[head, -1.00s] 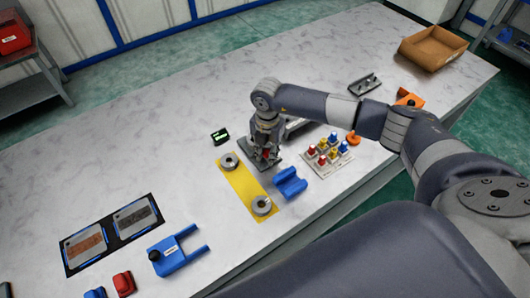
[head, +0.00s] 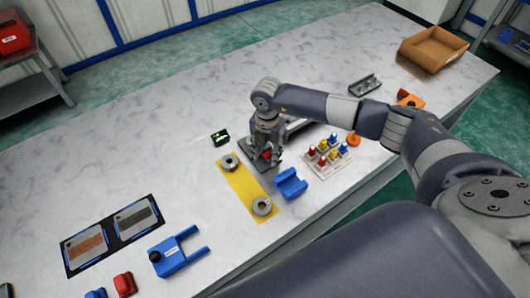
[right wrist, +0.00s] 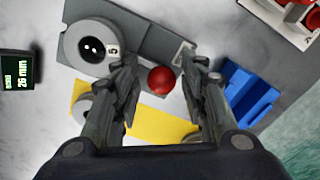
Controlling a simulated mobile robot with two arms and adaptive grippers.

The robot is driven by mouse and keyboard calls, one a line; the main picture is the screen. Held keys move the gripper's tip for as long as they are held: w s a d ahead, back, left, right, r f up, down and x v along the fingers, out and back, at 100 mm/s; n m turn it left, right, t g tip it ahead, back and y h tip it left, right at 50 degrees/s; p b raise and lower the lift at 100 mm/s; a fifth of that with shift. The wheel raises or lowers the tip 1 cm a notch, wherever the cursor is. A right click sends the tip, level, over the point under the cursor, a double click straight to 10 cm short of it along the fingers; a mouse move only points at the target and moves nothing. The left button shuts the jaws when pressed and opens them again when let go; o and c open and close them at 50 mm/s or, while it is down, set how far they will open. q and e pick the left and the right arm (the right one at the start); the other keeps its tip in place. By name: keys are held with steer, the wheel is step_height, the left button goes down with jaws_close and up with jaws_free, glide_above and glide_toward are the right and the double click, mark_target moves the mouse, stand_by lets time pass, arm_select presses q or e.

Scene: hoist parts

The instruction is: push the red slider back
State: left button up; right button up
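The red slider shows as a round red knob (right wrist: 161,80) over a dark grey base plate (right wrist: 145,38) in the right wrist view. In the head view the red knob (head: 267,155) is partly covered by my right gripper (head: 265,158). My right gripper (right wrist: 158,65) is open, with one finger on each side of the knob and gaps visible between. A grey disc marked 5 (right wrist: 92,46) sits on the plate beside the left finger. A small display (right wrist: 18,80) reads 26 mm in the right wrist view. My left gripper is not in view.
A blue cradle-shaped block (head: 290,184) stands close to the right. A yellow strip (head: 243,187) with two grey discs lies in front. A board of coloured knobs (head: 326,157) is further right. The table's back left is clear.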

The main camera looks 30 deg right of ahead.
steer(key=shift+r+p, duration=2.2)
steer(key=shift+r, duration=1.1)
